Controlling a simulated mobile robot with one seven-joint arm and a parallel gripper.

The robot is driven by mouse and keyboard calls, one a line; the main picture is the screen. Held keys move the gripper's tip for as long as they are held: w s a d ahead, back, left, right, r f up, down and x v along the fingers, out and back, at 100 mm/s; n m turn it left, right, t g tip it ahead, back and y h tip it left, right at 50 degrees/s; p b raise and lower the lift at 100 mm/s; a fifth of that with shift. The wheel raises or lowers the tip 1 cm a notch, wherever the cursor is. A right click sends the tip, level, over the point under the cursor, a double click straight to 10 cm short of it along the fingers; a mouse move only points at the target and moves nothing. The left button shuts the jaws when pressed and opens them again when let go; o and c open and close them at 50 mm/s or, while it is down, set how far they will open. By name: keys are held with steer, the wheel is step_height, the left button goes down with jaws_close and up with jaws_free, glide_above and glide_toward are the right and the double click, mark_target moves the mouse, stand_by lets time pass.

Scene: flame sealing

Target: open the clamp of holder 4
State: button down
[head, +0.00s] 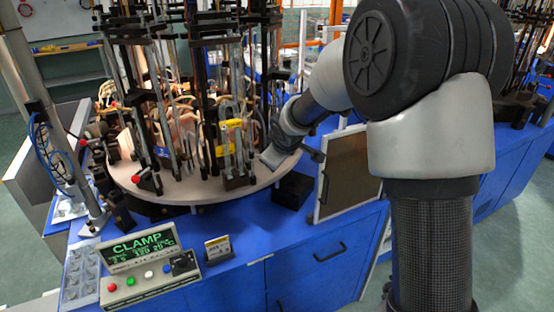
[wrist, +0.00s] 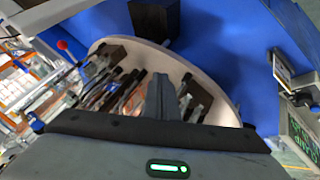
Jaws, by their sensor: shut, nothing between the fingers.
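A round pale turntable (head: 190,190) carries several upright holders with dark posts, metal rods and clamp parts. One holder near the front right has a yellow tag (head: 231,124); its number is too small to read, so I cannot tell which holder is 4. Red-knobbed levers (head: 136,179) stick out at the table's left edge. My gripper (head: 270,157) is at the turntable's right edge, just right of the yellow-tagged holder. In the wrist view my gripper's fingers (wrist: 163,97) are together and empty, in front of the turntable (wrist: 222,100). Clamp states are hidden among the rods.
A control box (head: 148,265) reads CLAMP on its display, with a small card stand (head: 218,249) beside it. A dark block (head: 292,190) and a framed panel (head: 341,172) stand right of the turntable.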

steer(key=shift+w+d+p, duration=0.2)
steer(key=shift+w+d, duration=0.05)
steer(key=shift+w, duration=0.65)
steer(key=shift+w+d+p, duration=0.15)
steer(key=shift+w+d, duration=0.15)
steer(key=shift+w, duration=0.55)
steer(key=shift+w+d+p, duration=0.2)
steer(key=shift+w+d, duration=0.05)
steer(key=shift+w, duration=0.65)
steer(key=shift+f, duration=0.1)
